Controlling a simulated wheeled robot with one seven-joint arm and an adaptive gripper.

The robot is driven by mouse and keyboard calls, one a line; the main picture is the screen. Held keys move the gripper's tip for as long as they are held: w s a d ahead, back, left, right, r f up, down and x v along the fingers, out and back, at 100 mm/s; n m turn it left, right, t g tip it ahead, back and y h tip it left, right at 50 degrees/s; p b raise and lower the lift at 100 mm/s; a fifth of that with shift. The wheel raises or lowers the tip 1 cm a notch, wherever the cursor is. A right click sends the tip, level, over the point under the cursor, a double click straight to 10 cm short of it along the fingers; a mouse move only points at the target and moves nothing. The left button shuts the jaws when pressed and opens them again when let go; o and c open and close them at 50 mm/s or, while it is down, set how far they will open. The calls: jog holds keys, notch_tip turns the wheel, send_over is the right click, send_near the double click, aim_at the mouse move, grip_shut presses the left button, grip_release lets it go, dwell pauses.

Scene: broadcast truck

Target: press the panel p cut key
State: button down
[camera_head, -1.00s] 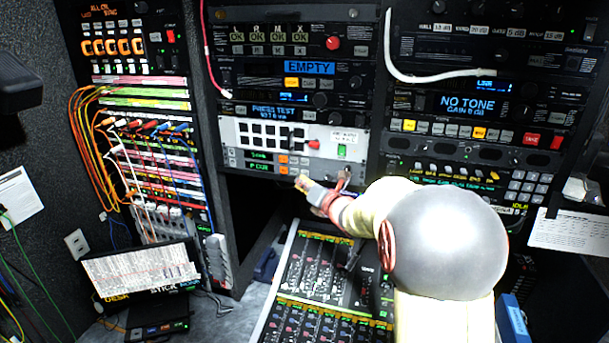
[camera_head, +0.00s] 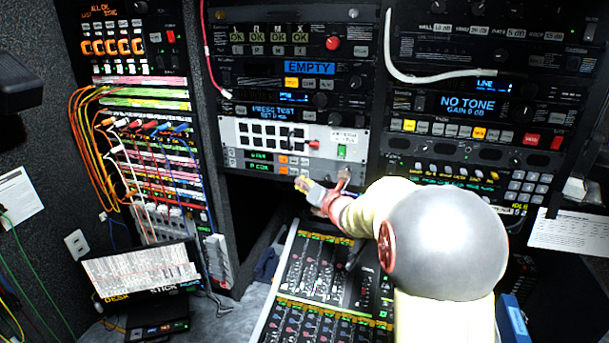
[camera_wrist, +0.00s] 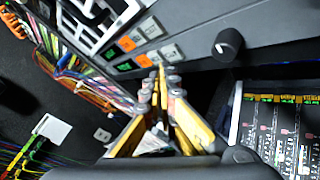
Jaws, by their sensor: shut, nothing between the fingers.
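The grey panel (camera_head: 310,166) sits low in the middle rack, with two small green displays; the lower display (camera_head: 258,168) seems to start with P. Beside it are an orange key (camera_head: 283,170) and pale keys. In the wrist view the lower row shows a green display (camera_wrist: 122,66), an orange key (camera_wrist: 143,60) and a white key (camera_wrist: 170,52). My gripper (camera_head: 300,183) is shut and empty, just below the panel's lower row. In the wrist view its fingertips (camera_wrist: 160,76) point at the lower keys; contact cannot be told.
A black knob (camera_wrist: 228,44) stands out to the right of the keys. The mixing desk (camera_head: 318,270) lies below my arm. Patch cables (camera_head: 88,130) hang at the left rack, and a white cable (camera_head: 440,78) loops across the right rack.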

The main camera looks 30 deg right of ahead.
jog(key=shift+w+d, duration=0.1)
jog(key=shift+d, duration=0.05)
jog(key=shift+w+d+b, duration=0.2)
jog(key=shift+b, duration=0.3)
jog(key=shift+w+d, duration=0.2)
jog(key=shift+d, duration=0.05)
dwell(0.7)
jog(key=shift+s+a+b, duration=0.1)
jog(key=shift+a+b, duration=0.05)
jog(key=shift+b, duration=0.35)
jog(key=shift+s+a+b, duration=0.4)
jog(key=shift+a+b, duration=0.05)
jog(key=shift+b, duration=0.1)
jog(key=s+a+b, duration=0.3)
jog(key=shift+s+a, duration=0.15)
jog(key=shift+a, duration=0.25)
